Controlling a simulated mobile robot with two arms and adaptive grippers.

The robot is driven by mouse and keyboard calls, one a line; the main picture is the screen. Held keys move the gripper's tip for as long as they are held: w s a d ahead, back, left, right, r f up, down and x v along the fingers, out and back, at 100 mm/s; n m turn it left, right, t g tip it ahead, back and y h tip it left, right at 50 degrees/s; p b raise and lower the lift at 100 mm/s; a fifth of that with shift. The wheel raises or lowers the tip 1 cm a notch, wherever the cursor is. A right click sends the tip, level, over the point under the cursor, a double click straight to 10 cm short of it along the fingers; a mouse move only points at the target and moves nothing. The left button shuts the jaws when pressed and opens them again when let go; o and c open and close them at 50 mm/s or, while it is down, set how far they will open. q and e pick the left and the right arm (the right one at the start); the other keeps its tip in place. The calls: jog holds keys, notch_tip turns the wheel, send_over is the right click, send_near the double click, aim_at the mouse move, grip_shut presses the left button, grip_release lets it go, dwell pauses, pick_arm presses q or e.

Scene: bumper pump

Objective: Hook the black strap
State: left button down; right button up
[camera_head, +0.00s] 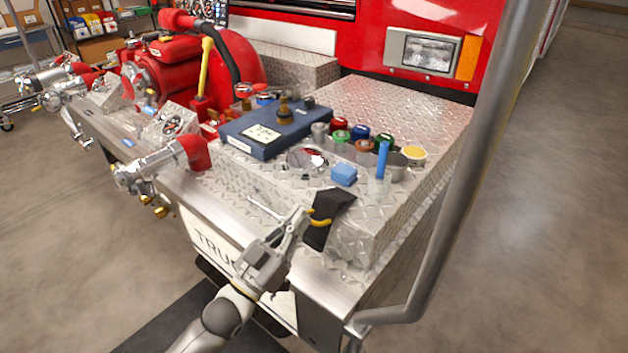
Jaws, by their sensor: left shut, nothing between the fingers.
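A black strap (328,218) lies over the front edge of the diamond-plate box on the truck bumper and hangs down its front face. A yellow piece (319,222) shows at the strap's left side, close to my gripper's tip. My left gripper (303,219) reaches up from the lower left to the strap's left side. It is shut with nothing between its fingers. I cannot tell whether its tip touches the strap or the yellow piece. A thin metal rod (264,210) shows just left of the gripper. My right gripper is not in view.
On the diamond-plate top (400,105) stand a blue case (262,133), several coloured caps, a blue sponge-like block (344,174) and a clear cup holding a blue stick (382,160). A thick grey rail (480,150) rises at right. Red pump parts (180,75) fill the left.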

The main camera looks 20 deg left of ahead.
pick_arm(q)
jog(key=shift+s+a+f+b, duration=0.15)
jog(key=shift+f+b, duration=0.5)
jog(key=shift+f, duration=1.25)
jog(key=shift+r, duration=0.1)
